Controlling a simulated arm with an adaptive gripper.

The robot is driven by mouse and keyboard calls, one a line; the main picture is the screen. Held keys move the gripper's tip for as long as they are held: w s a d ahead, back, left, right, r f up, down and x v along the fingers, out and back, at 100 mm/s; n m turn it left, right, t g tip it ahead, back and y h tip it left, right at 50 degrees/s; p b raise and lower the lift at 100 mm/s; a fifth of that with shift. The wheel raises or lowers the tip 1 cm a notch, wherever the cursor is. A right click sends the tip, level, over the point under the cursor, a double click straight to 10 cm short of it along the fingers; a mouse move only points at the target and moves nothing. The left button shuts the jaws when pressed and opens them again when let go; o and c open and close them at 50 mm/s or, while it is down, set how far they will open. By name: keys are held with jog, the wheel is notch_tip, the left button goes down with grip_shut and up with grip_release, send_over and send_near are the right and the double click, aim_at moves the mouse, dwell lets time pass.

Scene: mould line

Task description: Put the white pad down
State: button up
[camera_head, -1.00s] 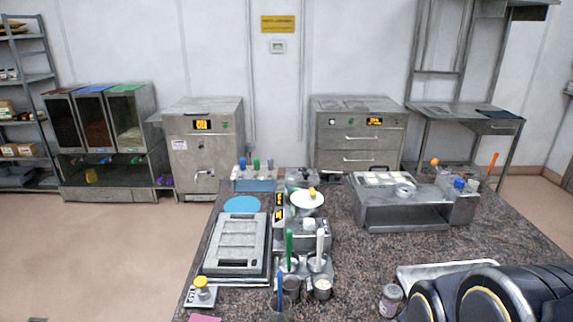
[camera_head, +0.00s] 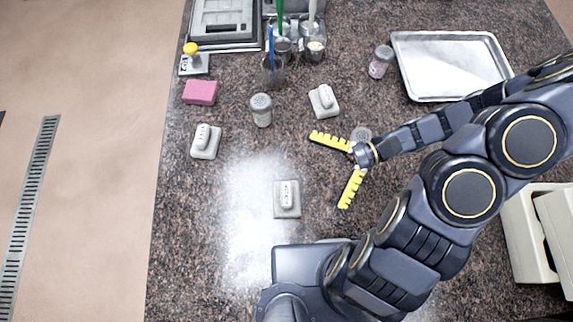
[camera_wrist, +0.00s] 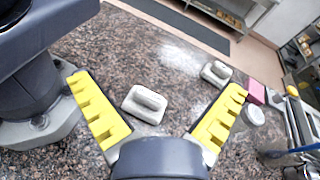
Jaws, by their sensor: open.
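Three whitish pads with raised grips lie flat on the speckled counter (camera_head: 235,235) in the head view. One pad (camera_head: 287,198) is at the front, one pad (camera_head: 206,141) at the left, and one pad (camera_head: 324,101) further back. My gripper (camera_head: 328,172) has its yellow fingers spread wide and empty, to the right of the front pad. In the wrist view, my gripper (camera_wrist: 157,82) is open with a pad (camera_wrist: 145,103) showing between its fingers, apart from both. Another pad (camera_wrist: 216,73) shows beyond, near the right finger.
A jar (camera_head: 381,60) and a metal tray (camera_head: 450,98) are at the back right. A round-topped item (camera_head: 361,134) is partly hidden by my gripper. Bare counter surrounds the front pad.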

notch_tip(320, 180, down, 4)
jog(key=m+t+y, duration=0.3)
jog(key=m+t, duration=0.2)
jog(key=m, duration=0.1)
send_near(287, 197)
jog(key=a, duration=0.4)
jog(key=shift+w+f, duration=0.3)
jog(key=shift+w, duration=0.1)
jog(key=shift+a, duration=0.5)
jog(key=a, duration=0.6)
jog(key=shift+a+r, duration=0.1)
jog(key=shift+a, duration=0.15)
jog(key=c, duration=1.2)
